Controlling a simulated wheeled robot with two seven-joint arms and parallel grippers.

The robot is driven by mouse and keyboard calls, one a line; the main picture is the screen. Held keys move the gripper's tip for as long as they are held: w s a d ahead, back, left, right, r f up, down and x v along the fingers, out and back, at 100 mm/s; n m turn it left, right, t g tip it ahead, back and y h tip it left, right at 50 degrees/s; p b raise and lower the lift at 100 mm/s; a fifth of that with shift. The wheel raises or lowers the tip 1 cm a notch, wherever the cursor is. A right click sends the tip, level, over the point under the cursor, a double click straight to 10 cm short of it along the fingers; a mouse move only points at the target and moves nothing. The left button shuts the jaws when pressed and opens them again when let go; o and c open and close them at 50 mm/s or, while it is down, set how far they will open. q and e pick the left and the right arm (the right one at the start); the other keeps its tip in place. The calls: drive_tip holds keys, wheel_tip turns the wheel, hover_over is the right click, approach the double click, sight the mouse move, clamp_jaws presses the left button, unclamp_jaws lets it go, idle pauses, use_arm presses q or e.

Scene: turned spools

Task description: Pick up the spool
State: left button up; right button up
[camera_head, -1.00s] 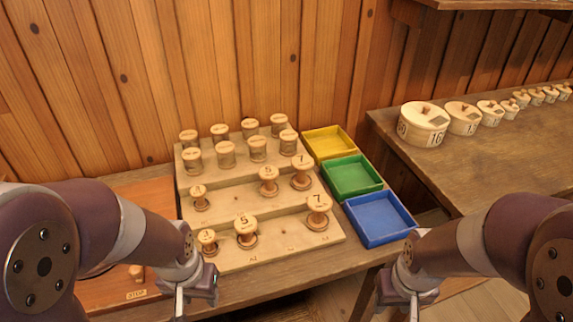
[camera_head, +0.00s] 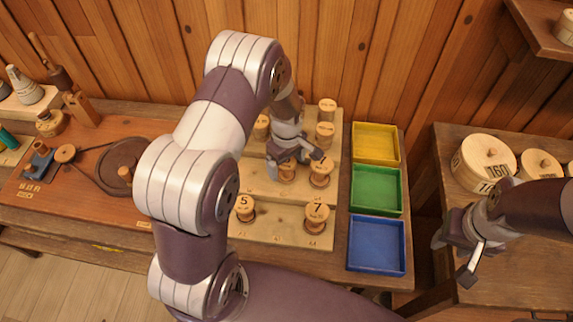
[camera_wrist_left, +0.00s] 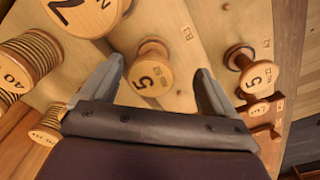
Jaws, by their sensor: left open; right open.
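Wooden numbered spools stand on a stepped wooden board (camera_head: 285,236). My left gripper (camera_head: 302,160) is open over the middle step. In the left wrist view its fingers (camera_wrist_left: 160,68) are on either side of a spool marked 5 (camera_wrist_left: 148,75), which also shows in the head view (camera_head: 287,174); contact cannot be told. A spool marked 7 (camera_head: 320,172) stands right beside it. On the front step are another 5 spool (camera_head: 244,207) and another 7 spool (camera_head: 317,217). My right gripper (camera_head: 453,258) is open and empty at the right, away from the board.
Yellow (camera_head: 375,143), green (camera_head: 376,188) and blue (camera_head: 376,244) trays stand right of the board. Wound spools (camera_head: 325,133) fill the back step. A right-hand bench carries a large 160 spool (camera_head: 484,163). A wooden machine board (camera_head: 80,205) lies at the left.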

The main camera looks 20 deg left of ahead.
sight(287, 165)
use_arm(q)
drive_tip(key=f, duration=0.1)
drive_tip(key=w+f+p, duration=0.1)
drive_tip(key=f, duration=0.3)
drive_tip(key=shift+w+a, duration=0.2)
drive_tip(key=shift+w, duration=0.1)
drive_tip(key=shift+s+f, duration=0.1)
drive_tip(key=shift+f, duration=0.25)
drive_tip(key=shift+s, duration=0.25)
drive_tip(key=shift+w+f, duration=0.1)
drive_tip(key=shift+w, duration=0.15)
drive_tip(key=c, duration=1.1)
drive_tip(key=shift+s, duration=0.1)
drive_tip(key=shift+c, duration=0.2)
use_arm(e)
drive_tip(key=shift+w+r, duration=0.55)
drive_tip(key=shift+w, duration=0.05)
